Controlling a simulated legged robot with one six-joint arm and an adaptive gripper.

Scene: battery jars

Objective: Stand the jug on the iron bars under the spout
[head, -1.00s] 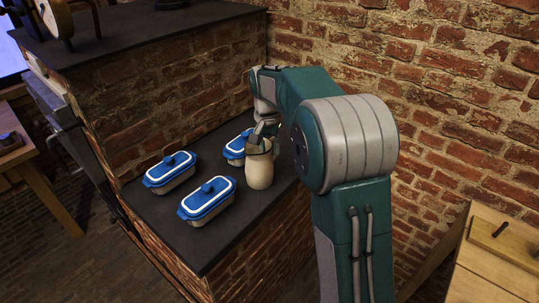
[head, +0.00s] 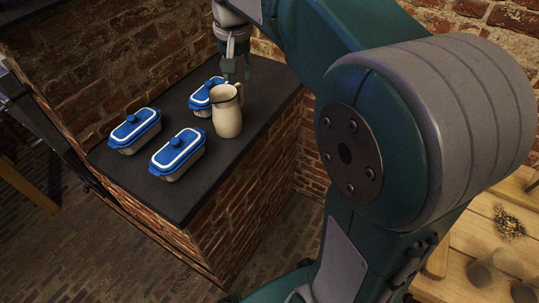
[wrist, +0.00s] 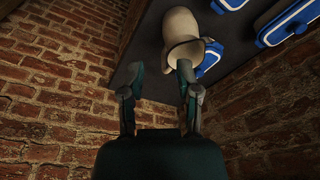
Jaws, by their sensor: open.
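The cream jug (head: 227,115) stands upright on the dark slab, its handle toward the far right side. In the wrist view the jug (wrist: 180,28) is just beyond the fingertips, with its rim toward me. My gripper (head: 235,72) is open and empty, pointing down just behind and above the jug's rim. In the wrist view my gripper (wrist: 159,70) has its fingers spread apart, the right one overlapping the jug's mouth in the picture. I cannot tell whether it touches. I cannot make out the iron bars or the spout.
Three blue-lidded dishes share the slab (head: 240,155): one left (head: 135,130), one in front (head: 178,155), one close behind the jug (head: 203,97). Brick walls rise behind. A wooden table (head: 480,235) with several small items stands at the lower right.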

